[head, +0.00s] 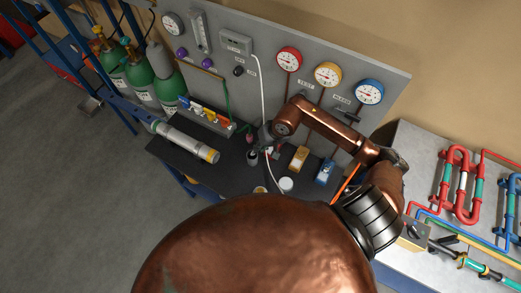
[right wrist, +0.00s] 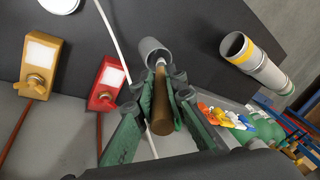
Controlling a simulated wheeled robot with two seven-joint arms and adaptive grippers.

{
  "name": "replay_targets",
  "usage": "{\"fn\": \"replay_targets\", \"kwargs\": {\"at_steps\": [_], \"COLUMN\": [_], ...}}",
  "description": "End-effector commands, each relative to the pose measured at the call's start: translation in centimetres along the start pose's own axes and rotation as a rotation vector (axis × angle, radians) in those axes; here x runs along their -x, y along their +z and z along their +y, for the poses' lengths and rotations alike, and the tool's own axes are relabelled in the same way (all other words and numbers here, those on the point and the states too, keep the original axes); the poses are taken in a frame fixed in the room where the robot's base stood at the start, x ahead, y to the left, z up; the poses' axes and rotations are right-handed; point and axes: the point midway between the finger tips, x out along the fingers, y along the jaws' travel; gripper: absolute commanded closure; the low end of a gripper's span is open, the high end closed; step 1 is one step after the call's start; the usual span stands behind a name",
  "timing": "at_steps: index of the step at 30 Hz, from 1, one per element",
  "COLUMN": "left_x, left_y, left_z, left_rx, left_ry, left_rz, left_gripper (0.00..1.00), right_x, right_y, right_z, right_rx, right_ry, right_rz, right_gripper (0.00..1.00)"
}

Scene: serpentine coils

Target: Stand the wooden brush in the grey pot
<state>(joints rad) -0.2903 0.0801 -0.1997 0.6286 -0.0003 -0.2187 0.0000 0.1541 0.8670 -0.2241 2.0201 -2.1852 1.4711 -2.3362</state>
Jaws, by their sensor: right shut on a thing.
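My right gripper (right wrist: 160,80) is shut on the wooden brush (right wrist: 162,115), with one green finger on each side of its brown handle. The grey pot (right wrist: 152,50) stands on the dark bench top just beyond the fingertips. The brush's far end points at the pot's mouth and overlaps it in the right wrist view. I cannot tell whether the end is inside the pot. In the head view my right gripper (head: 256,150) is small and dark over the bench, and the brush and pot are hard to make out there. My left gripper is not in view.
A metal cylinder with a yellow band (head: 188,142) lies on the bench to the left. Yellow (head: 299,158) and blue (head: 325,172) blocks and a white-lidded jar (head: 286,184) stand nearby. A red block (right wrist: 107,85) is close to the gripper. A white hose (head: 264,90) hangs across.

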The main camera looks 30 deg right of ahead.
Motion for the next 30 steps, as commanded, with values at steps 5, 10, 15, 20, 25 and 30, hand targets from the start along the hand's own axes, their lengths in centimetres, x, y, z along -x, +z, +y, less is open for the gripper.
{"fn": "replay_targets", "kwargs": {"at_steps": [5, 10, 15, 20, 25, 30], "left_x": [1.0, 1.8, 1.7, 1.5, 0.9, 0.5], "left_y": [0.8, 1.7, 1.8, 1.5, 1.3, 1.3], "left_z": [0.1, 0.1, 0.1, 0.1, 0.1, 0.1], "left_rx": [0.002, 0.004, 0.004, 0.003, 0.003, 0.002], "left_ry": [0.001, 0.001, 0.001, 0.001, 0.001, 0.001], "left_rz": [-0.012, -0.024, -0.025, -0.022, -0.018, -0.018], "left_gripper": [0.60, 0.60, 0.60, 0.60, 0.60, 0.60], "right_x": [-1.7, -3.2, -3.6, -3.7, -4.0, -4.3], "right_y": [0.1, 0.3, 0.3, 0.3, 0.4, 0.5], "right_z": [0.6, 1.1, 1.2, 1.2, 1.4, 1.4], "right_rx": [-0.005, -0.003, -0.001, 0.000, 0.001, 0.000], "right_ry": [-0.001, -0.001, 0.001, 0.002, 0.002, 0.002], "right_rz": [-0.006, -0.001, 0.000, 0.000, 0.000, -0.001], "right_gripper": [1.00, 1.00, 1.00, 1.00, 1.00, 1.00]}}
